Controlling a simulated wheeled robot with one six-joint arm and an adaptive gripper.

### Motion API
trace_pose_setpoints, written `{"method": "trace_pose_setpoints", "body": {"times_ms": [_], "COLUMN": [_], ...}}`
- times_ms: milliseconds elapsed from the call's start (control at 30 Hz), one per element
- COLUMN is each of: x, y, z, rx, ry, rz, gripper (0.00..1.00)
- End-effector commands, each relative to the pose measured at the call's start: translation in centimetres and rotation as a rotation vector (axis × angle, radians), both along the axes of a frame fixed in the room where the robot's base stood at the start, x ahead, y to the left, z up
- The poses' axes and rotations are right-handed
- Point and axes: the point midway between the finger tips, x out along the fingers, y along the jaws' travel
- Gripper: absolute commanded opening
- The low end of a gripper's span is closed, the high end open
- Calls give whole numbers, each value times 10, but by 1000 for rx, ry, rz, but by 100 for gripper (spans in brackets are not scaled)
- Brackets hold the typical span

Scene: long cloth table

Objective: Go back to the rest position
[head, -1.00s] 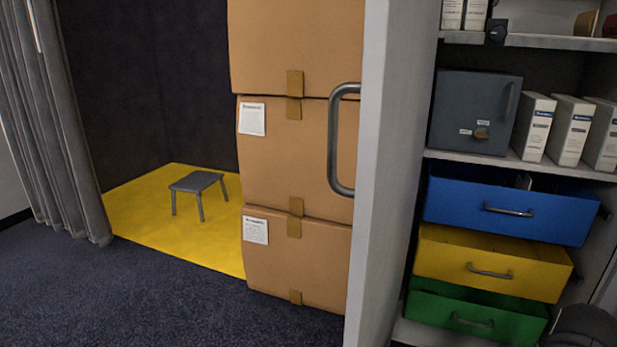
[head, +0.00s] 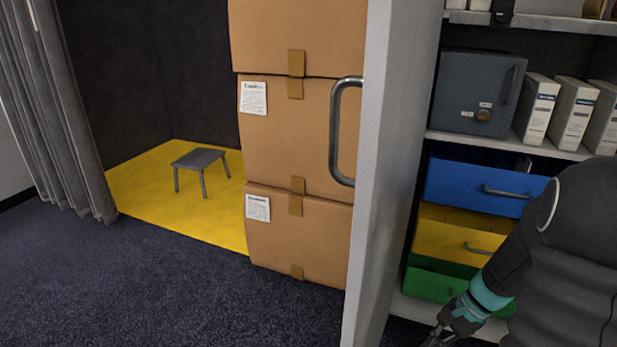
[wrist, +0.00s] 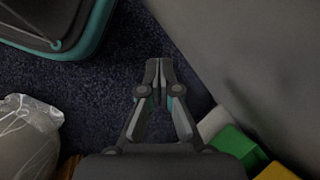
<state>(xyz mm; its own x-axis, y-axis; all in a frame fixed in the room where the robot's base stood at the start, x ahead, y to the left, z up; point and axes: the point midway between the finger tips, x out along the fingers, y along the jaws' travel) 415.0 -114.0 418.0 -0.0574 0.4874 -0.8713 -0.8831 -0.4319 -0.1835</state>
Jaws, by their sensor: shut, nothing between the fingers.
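My arm comes in from the right edge in the head view, in front of the cabinet drawers. My gripper (head: 440,338) is low at the bottom edge, partly cut off, near the foot of the grey door panel. In the wrist view my gripper (wrist: 158,72) shows with its fingertips together and nothing between them, over dark blue carpet.
The open cabinet holds a blue drawer (head: 465,185), a yellow drawer (head: 440,236) and a green drawer (head: 430,283), partly hidden by my arm. The grey door panel (head: 385,180) stands left of them. Cardboard boxes (head: 300,120) and a stool (head: 200,158) are further left.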

Motion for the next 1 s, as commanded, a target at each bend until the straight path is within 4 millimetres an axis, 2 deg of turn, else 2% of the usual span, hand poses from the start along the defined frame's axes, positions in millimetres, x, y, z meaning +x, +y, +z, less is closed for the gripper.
{"method": "trace_pose_setpoints", "body": {"times_ms": [33,100,500,767,1000], "x": [-6,-15,-60,-88,-110], "y": [5,10,38,60,89], "z": [17,34,123,176,225], "rx": [-43,-98,-395,-558,-652], "ry": [-36,-78,-298,-442,-619], "rz": [73,172,622,789,872], "gripper": [0,0,0,0,0]}}
